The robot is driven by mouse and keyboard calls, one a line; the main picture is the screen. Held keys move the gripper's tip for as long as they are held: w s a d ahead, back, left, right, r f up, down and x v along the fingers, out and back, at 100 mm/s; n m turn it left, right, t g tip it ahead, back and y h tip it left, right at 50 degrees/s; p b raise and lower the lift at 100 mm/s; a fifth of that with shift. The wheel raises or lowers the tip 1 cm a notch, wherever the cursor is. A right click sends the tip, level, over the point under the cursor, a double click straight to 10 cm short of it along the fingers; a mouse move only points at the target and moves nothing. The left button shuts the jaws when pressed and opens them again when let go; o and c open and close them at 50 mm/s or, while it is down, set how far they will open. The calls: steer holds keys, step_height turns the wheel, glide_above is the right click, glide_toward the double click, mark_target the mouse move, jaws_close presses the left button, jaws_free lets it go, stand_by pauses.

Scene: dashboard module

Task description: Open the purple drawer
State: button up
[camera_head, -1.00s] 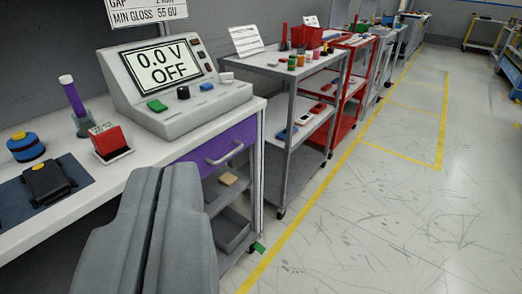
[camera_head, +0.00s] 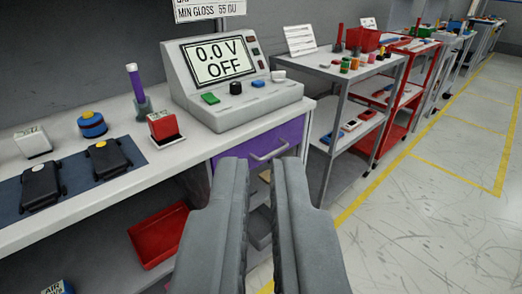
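The purple drawer (camera_head: 281,141) is set under the right end of the white bench, below the power supply. Its front looks closed, flush with the bench. A pale curved handle (camera_head: 269,152) runs across its front. My gripper (camera_head: 259,165) is in the lower middle, its two grey fingers parted with a narrow gap between them and nothing held. The fingertips appear just below and in front of the handle in the picture. How far they are from it I cannot tell. The fingers hide the lower part of the drawer front and the shelf beneath.
A power supply reading 0.0 V OFF (camera_head: 231,80) stands on the bench (camera_head: 95,197) above the drawer. A red bin (camera_head: 157,235) is under the bench. A grey cart (camera_head: 335,75) stands close at the right. Open floor (camera_head: 430,225) lies at the lower right.

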steer(key=o, duration=0.3)
steer(key=shift+w+f, duration=0.1)
steer(key=shift+w, duration=0.1)
steer(key=shift+o, duration=0.7)
steer(key=w+f+m, duration=0.4)
steer(key=w+f, duration=0.1)
steer(key=w, duration=0.4)
steer(key=shift+w+d, duration=0.2)
steer(key=shift+w, duration=0.2)
steer(key=w+d+f+m+g+h, duration=0.1)
steer(key=w+f+m, duration=0.6)
steer(key=w+f, duration=0.4)
steer(key=w+d+f+m, duration=0.2)
steer(key=w+f+m, duration=0.5)
steer(key=f, duration=0.6)
steer(key=shift+n, duration=0.4)
steer(key=w+f, duration=0.1)
steer(key=w, duration=1.1)
steer(key=w+f, duration=0.1)
steer(key=w, duration=0.5)
steer(key=shift+w+d+f, duration=0.1)
steer(key=shift+d+f, duration=0.25)
steer(key=shift+d, duration=0.05)
jaws_close()
